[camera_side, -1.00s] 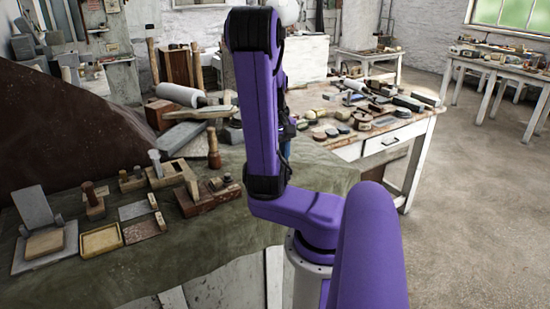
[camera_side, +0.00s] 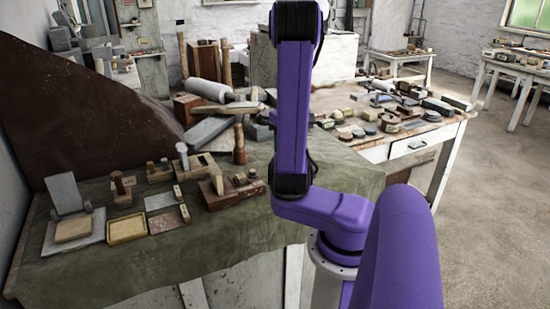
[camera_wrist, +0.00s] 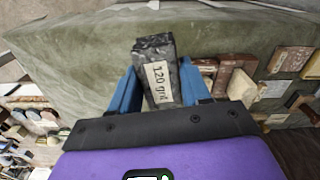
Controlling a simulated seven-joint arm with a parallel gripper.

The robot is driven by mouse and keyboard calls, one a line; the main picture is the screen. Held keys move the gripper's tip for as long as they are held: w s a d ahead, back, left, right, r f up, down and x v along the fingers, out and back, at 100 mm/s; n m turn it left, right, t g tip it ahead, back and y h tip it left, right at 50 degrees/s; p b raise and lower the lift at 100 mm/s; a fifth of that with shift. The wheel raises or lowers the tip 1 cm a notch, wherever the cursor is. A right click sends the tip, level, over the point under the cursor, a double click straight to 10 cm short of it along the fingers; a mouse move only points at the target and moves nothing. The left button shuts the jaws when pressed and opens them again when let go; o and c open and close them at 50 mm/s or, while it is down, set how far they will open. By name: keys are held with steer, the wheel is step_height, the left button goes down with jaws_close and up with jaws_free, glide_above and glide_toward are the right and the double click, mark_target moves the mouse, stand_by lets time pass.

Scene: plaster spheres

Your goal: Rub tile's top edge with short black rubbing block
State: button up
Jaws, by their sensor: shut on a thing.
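In the wrist view my gripper (camera_wrist: 160,88) is shut, its blue fingers on both sides of a short dark grey-black block (camera_wrist: 152,47). The block carries a pale label reading about "120 grit" and points away over green cloth. The side view shows my purple arm, but my gripper and the block cannot be made out there. At the left of the side view, a tan square piece (camera_side: 73,230), likely the tile, lies on a grey plate in front of an upright grey slab (camera_side: 65,193). I see no contact between the block and this piece.
A yellow-rimmed tray (camera_side: 127,229) and flat plates lie right of the tan piece. Wooden tools and a reddish-brown block (camera_side: 217,194) stand on the green cloth (camera_side: 185,255). A bench with a drawer (camera_side: 415,143) holds many small things. Cloth near the front edge is bare.

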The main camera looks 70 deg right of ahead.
steer(key=w+a+r+n, duration=0.15)
steer(key=w+n, duration=0.25)
steer(key=w, duration=0.7)
steer(key=n, duration=0.3)
glide_toward(216, 172)
steer(key=shift+s+f, duration=0.1)
steer(key=shift+f, duration=2.5)
steer(key=shift+f, duration=0.45)
steer(key=shift+r, duration=0.1)
steer(key=shift+w, duration=1.1)
